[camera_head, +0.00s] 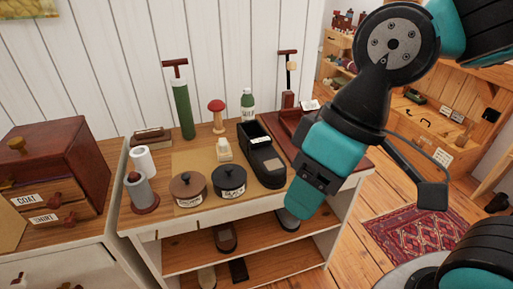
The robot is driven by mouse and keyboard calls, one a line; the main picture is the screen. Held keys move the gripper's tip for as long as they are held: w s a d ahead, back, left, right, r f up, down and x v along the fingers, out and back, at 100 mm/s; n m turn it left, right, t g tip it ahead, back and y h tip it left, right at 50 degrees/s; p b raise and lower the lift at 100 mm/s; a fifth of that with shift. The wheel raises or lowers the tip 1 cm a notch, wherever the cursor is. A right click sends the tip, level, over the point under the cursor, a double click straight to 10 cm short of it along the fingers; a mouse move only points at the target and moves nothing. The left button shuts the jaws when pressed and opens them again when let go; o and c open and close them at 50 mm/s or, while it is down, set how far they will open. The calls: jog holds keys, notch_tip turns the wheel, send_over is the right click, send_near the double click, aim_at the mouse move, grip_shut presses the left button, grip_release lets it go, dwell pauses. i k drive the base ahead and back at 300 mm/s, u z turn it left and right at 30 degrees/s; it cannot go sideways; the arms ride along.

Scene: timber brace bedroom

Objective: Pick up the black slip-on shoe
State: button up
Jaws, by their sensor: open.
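A black shoe-shaped thing (268,171), which looks like the black slip-on shoe, stands upright on the wooden bench top. Its rounded toe points toward the front edge and its tall, open heel end faces the wall. A pale label shows near its opening. My teal and black arm reaches down from the upper right, and its lower end shows to the right of and nearer than the shoe. A gap of bench top shows between them. My gripper's fingers cannot be made out.
Two round lidded tins, brown (188,188) and black (229,181), stand left of the shoe. A cream bottle (224,149), a red-capped mushroom (217,114) and a green bottle (247,104) stand around it. A dark red tray (283,127) lies right. Shoes (226,239) sit below.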

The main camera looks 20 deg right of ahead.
aim_at(255, 142)
jog(key=u, duration=1)
jog(key=k, duration=0.35)
jog(key=z, duration=0.5)
